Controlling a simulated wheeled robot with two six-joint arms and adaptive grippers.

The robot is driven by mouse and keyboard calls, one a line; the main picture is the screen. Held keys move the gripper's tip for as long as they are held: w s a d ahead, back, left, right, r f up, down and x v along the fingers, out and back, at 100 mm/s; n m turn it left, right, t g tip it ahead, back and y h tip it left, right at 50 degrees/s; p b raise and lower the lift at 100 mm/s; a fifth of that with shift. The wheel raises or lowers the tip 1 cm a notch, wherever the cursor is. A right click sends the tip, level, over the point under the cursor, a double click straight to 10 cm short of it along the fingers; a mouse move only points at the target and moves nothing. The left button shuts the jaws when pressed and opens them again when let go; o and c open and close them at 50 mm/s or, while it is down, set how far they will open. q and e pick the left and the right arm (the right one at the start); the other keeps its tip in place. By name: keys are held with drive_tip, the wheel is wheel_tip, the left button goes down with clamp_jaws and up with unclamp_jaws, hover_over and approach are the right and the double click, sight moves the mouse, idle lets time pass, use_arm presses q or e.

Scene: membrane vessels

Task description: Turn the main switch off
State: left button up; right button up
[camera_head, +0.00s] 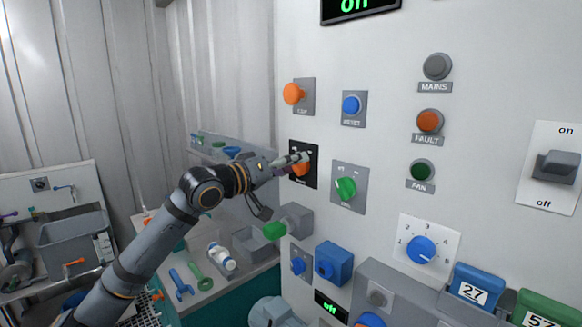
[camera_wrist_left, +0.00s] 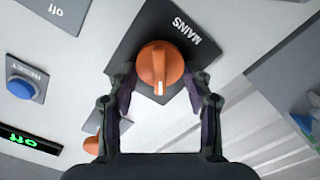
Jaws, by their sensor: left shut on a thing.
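The main switch is an orange rotary knob (camera_head: 300,170) on a black plate (camera_head: 311,178) on the white panel. In the left wrist view the knob (camera_wrist_left: 158,62) sits on its black plate (camera_wrist_left: 130,45), marked MAINS. A white mark on the knob points toward the bottom of that view. My left gripper (camera_head: 297,159) is at the knob, and its fingers (camera_wrist_left: 160,85) sit on either side of it, shut on it. The fingers partly hide the knob in the head view. My right gripper is not in view.
Close by are an orange button (camera_head: 293,94), a blue button (camera_head: 351,105), a green knob (camera_head: 346,188) and a green-handled grey valve block (camera_head: 293,220). A grey MAINS lamp (camera_head: 437,67) is above a FAULT lamp (camera_head: 429,121). A bench with loose tools stands below left.

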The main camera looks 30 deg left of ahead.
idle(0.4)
use_arm(q)
drive_tip(key=o, duration=1.1)
drive_tip(key=shift+r, duration=0.1)
wheel_tip(320, 180, up, 10)
drive_tip(key=shift+f, duration=0.1)
